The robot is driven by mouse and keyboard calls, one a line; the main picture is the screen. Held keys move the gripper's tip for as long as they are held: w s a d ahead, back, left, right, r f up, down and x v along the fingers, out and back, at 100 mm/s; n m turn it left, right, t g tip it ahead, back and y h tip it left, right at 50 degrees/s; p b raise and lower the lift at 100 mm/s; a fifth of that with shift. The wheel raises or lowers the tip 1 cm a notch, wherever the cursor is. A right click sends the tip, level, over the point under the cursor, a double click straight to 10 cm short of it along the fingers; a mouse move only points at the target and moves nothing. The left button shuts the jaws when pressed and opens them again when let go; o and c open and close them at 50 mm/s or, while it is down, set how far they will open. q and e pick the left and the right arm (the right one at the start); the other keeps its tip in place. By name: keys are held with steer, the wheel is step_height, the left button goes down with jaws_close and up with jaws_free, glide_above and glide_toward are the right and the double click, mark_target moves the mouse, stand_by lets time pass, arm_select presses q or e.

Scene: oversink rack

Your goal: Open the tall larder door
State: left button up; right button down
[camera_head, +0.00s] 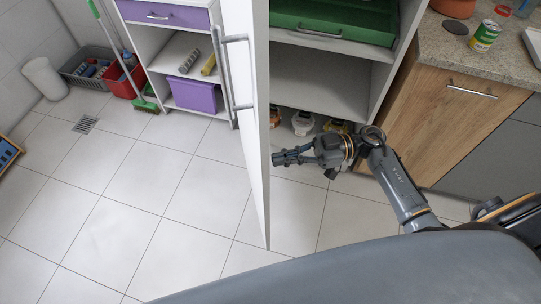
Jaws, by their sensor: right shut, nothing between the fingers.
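The tall white larder door (258,120) stands open, swung out toward me and seen nearly edge-on. Its long grey bar handle (228,80) is on the face turned to the left. The larder's inside, with a shelf (318,85), shows to the right of the door. My right gripper (276,157) is shut and empty. It is at the inner side of the door, with its fingertips pointing left at or close to the panel; I cannot tell whether they touch. My left gripper is not in view.
A green tray (335,22) sits high in the larder, with several jars (302,122) low inside. A wooden-fronted cabinet (450,105) stands right. Left are a purple drawer unit (165,14), a red bucket (125,80) and a broom. The tiled floor left of the door is clear.

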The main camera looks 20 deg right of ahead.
steer(key=shift+w+a, duration=0.2)
steer(key=shift+a, duration=1.4)
steer(key=w+a+m+t+h+p, duration=0.1)
steer(key=w+a+m+t+p, duration=0.1)
steer(key=a, duration=1.2)
steer(key=w+a+m+t+h+p, duration=0.1)
steer(key=w+a+m+t+p, duration=0.2)
steer(key=a, duration=1.2)
steer(key=w+t+p, duration=0.2)
steer(key=w, duration=0.2)
steer(key=shift+t+h, duration=0.4)
